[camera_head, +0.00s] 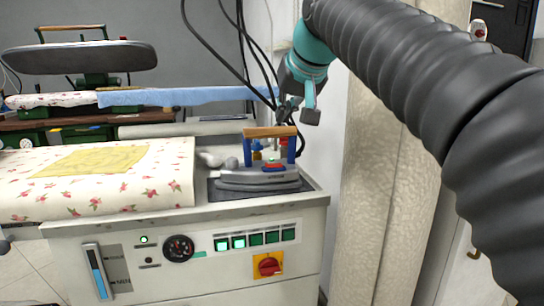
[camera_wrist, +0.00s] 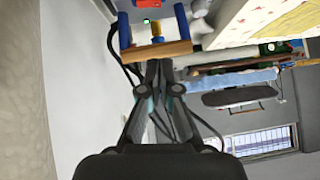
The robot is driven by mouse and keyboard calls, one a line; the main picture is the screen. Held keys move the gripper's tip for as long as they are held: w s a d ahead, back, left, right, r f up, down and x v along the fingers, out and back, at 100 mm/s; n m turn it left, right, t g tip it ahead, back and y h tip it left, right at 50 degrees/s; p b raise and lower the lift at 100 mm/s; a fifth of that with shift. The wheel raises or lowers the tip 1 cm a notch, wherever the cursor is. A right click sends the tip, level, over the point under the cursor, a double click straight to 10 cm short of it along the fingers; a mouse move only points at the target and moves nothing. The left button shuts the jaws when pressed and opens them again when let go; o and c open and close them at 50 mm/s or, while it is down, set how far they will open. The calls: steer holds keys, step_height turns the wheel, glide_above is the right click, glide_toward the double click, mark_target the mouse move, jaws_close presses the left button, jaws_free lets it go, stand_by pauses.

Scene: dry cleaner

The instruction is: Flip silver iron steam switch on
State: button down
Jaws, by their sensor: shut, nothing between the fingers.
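The silver iron (camera_head: 258,178) rests on a dark pad (camera_head: 225,192) at the right end of the white ironing station. It has blue posts, a wooden handle (camera_head: 270,132), and a small red and blue switch part (camera_head: 273,167) with a green light on its top. In the wrist view the wooden handle (camera_wrist: 156,52) lies just beyond the fingertips, with the green light (camera_wrist: 147,21) behind it. My gripper (camera_head: 290,112) is above the handle, and its fingers (camera_wrist: 158,64) are closed together and empty. I cannot tell whether the fingertips touch the handle.
A floral cloth with a yellow cloth (camera_head: 95,160) covers the left of the board. Black cables hang behind the iron. A white wall (camera_head: 325,110) stands close on the right.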

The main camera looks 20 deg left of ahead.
steer(key=b, duration=0.1)
glide_above(274, 164)
steer(key=s, duration=0.1)
step_height(274, 164, down, 7)
steer(key=shift+s+a+f+b, duration=0.15)
steer(key=shift+f+b, duration=0.1)
steer(key=shift+f, duration=0.35)
steer(key=shift+s+f+b, duration=0.1)
steer(key=shift+f+b, duration=0.1)
steer(key=shift+f, duration=0.4)
steer(key=shift+a+f, duration=0.1)
steer(key=shift+f, duration=0.7)
